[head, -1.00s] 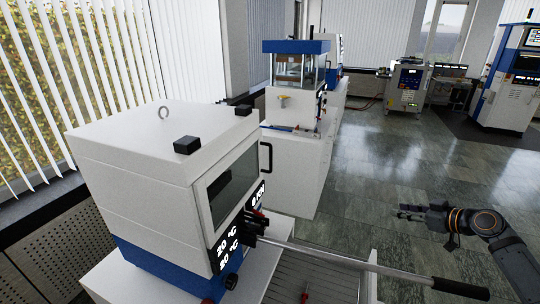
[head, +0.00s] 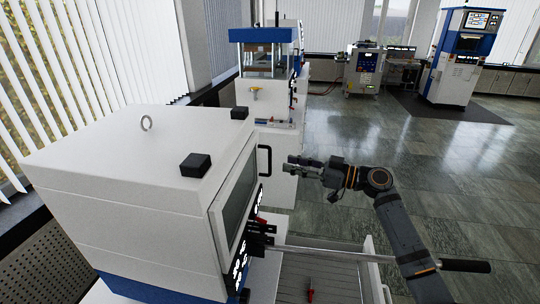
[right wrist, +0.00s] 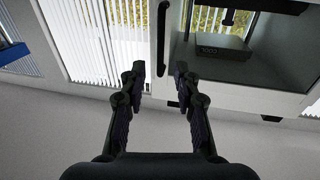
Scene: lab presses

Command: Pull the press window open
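The white and blue press (head: 130,190) stands in the near left of the head view. Its window (head: 237,208) is a dark pane in a pale frame on the right-hand face and looks shut. A black bar handle (head: 269,161) is at the window's far edge. My right gripper (head: 298,165) is open and empty, a short way right of the handle. In the right wrist view, the handle (right wrist: 161,38) lies ahead, between the two spread fingertips (right wrist: 159,72), with the window (right wrist: 215,50) to its right. My left gripper is not in view.
A long metal lever (head: 330,253) with a black grip sticks out from the press below my right arm. A second press (head: 262,95) stands behind. Blinds and a wall are on the left. The tiled floor (head: 440,150) to the right is open.

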